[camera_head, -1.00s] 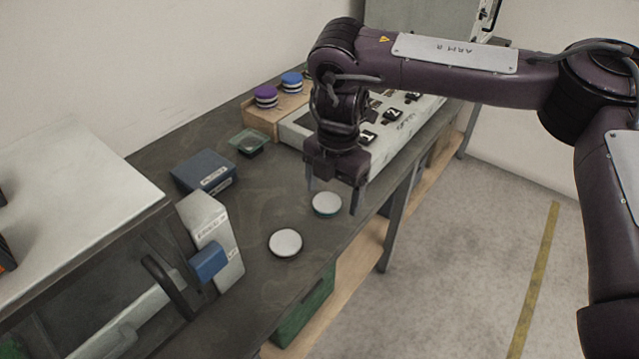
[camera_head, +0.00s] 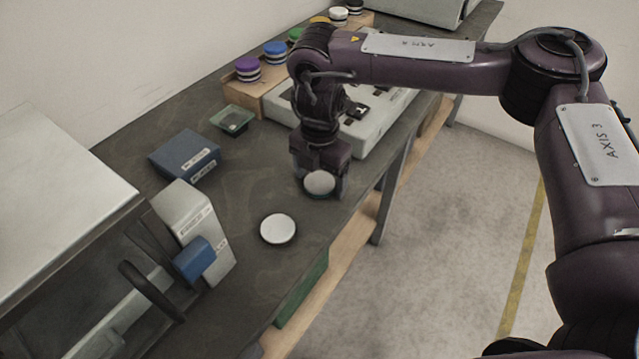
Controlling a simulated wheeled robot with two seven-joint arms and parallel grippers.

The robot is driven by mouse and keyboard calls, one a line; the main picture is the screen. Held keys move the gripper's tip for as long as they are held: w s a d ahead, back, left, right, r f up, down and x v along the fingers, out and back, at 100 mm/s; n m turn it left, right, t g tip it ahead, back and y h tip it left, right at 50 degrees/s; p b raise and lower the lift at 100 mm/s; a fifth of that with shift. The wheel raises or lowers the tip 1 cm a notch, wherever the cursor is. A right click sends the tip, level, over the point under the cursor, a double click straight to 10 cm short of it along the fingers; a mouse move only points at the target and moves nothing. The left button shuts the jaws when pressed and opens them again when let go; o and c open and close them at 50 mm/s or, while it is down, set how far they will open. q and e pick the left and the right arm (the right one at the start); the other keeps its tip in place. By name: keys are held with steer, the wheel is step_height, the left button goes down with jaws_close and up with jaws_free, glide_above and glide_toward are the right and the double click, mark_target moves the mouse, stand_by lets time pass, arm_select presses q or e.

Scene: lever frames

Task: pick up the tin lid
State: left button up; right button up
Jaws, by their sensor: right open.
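Two round, pale, flat-topped discs are on the dark workbench (camera_head: 240,200). One disc (camera_head: 319,183) is at my right gripper, near the bench's front edge. The other disc (camera_head: 278,229) lies apart, nearer and to the left, with a dark rim. I cannot tell for sure which is the tin lid. My right gripper (camera_head: 320,189) points down, open, with its fingers at either side of the farther disc. Whether they touch it is not clear. My left gripper is not in view.
A pale block with a blue part (camera_head: 195,259) and a dark handle (camera_head: 152,292) are at the left. A switch panel (camera_head: 378,128) and a wooden rack with coloured knobs (camera_head: 275,98) lie beyond the arm.

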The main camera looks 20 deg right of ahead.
steer(key=shift+c, duration=0.4)
steer(key=c, duration=1)
